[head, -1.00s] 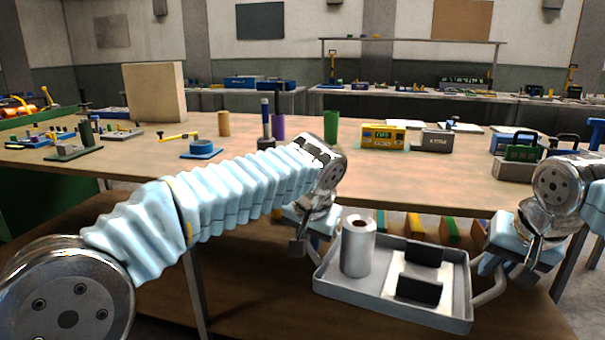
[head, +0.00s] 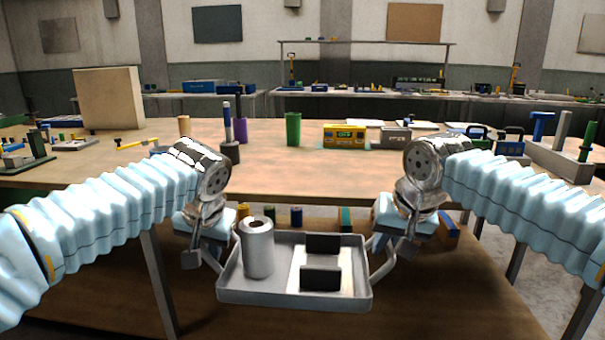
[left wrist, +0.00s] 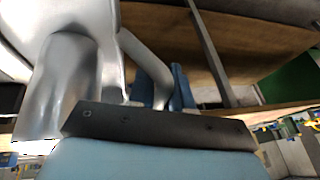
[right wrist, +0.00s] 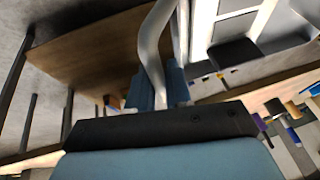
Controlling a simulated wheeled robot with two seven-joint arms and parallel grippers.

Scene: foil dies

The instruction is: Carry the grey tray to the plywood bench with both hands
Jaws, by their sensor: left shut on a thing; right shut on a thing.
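The grey tray (head: 290,298) hangs level between my two grippers, in front of the plywood bench (head: 270,175) and lower than its top. A grey cylinder (head: 257,250) stands upright on its left side. A white plate with two black blocks (head: 321,279) lies on its right side. My left gripper (head: 212,250) is shut on the tray's left handle, and the handle shows in the left wrist view (left wrist: 145,58). My right gripper (head: 385,248) is shut on the right handle, which shows in the right wrist view (right wrist: 150,50). The fingertips are partly hidden in the head view.
On the bench stand a green cylinder (head: 292,130), a yellow device (head: 344,136), a grey box (head: 394,138) and a beige panel (head: 109,98). The bench's front middle is bare. Coloured blocks (head: 345,220) sit on a lower level behind the tray.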

